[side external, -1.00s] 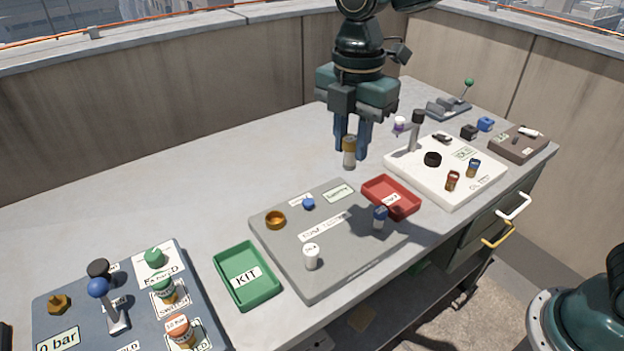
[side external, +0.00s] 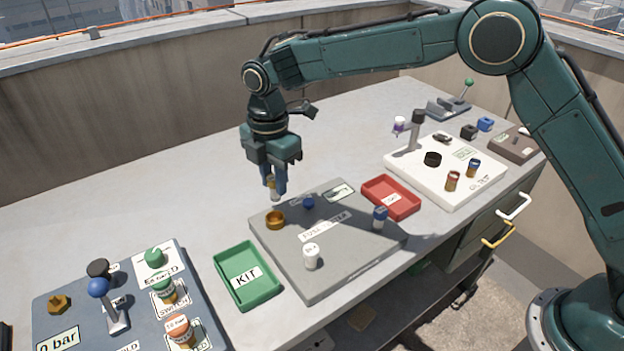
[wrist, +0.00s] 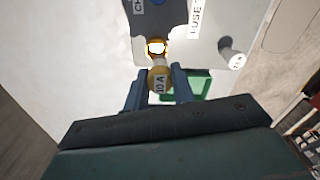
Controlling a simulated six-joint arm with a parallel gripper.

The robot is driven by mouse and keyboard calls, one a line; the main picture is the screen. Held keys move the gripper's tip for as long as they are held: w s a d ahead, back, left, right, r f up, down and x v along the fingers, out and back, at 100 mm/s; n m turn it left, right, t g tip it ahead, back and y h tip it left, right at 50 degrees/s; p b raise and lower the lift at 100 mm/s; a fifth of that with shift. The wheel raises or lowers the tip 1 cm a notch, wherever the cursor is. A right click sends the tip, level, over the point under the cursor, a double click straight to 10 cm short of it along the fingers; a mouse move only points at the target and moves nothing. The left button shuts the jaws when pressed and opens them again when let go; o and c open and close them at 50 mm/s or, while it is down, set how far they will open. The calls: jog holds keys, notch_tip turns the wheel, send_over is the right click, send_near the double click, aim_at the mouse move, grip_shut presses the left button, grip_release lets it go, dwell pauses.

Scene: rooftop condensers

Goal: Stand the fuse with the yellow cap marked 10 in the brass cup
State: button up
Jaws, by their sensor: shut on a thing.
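My gripper (side external: 273,188) is shut on the fuse with the yellow cap (side external: 271,183), held upright with its pale lower end downward. The brass cup (side external: 275,221) stands at the left corner of the grey board. The fuse is above and just behind the cup, apart from it. In the wrist view the cup (wrist: 157,46) shows just beyond the fuse, with its opening visible.
The grey board (side external: 340,255) also holds a white-capped fuse (side external: 311,257), a blue-capped fuse (side external: 380,217) and a small blue knob (side external: 308,202). A green KIT tray (side external: 246,276) and a red tray (side external: 391,198) flank it. The table behind the cup is clear.

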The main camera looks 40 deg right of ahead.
aim_at(273, 196)
jog(key=shift+w+a+f, duration=0.25)
jog(key=shift+f, duration=0.2)
jog(key=shift+f, duration=0.2)
jog(key=shift+f, duration=1.75)
jog(key=shift+f, duration=1.25)
dwell(1.1)
jog(key=o, duration=1)
jog(key=shift+o, duration=0.2)
jog(key=shift+r, duration=0.1)
notch_tip(273, 196, up, 14)
jog(key=shift+f, duration=0.15)
